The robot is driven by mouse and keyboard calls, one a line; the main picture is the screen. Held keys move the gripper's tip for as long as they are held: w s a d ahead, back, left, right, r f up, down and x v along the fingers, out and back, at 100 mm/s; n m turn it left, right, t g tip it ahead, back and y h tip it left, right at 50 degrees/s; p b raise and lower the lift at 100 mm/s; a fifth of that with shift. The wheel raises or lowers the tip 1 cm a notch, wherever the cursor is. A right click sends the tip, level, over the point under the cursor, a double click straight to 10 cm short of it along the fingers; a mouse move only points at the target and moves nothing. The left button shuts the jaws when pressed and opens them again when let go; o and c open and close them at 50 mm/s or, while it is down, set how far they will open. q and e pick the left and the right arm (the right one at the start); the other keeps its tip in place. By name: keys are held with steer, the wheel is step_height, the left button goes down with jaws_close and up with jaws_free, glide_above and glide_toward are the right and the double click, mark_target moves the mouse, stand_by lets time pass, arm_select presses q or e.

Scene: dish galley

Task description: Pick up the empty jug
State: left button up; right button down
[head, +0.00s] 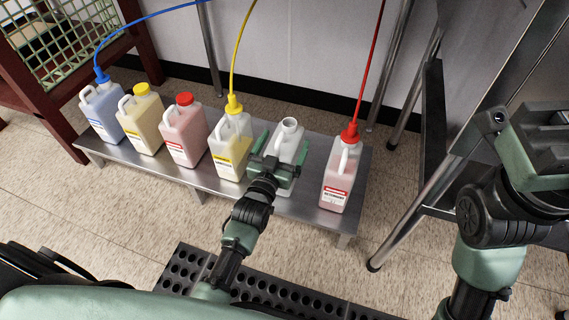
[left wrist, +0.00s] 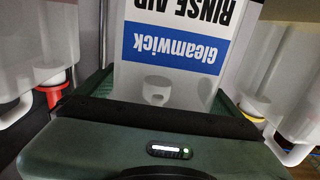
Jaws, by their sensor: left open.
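The empty jug (head: 290,130) is whitish, with an open mouth and no cap. It stands upright on the low steel shelf (head: 205,180), between the yellow-hosed jug and the red-hosed jug. My left gripper (head: 281,153) is open, with one finger on each side of this jug. In the left wrist view the jug (left wrist: 178,22) fills the space between the fingers, and its blue and white label reads "Gleamwick RINSE AID" upside down. Whether the fingers touch it I cannot tell. My right gripper (head: 540,145) is at the right edge, away from the jugs; its jaws are unclear.
The yellow-hosed jug (head: 229,150) and red-hosed jug (head: 340,180) stand close on either side. Further left are jugs with red (head: 184,137), yellow (head: 141,125) and blue (head: 100,113) tops. A black perforated mat (head: 270,295) lies in front. Steel table legs (head: 420,215) stand at right.

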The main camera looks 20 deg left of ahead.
arm_select(q)
steer(key=shift+w, duration=0.15)
steer(key=c, duration=2)
steer(key=shift+r, duration=0.15)
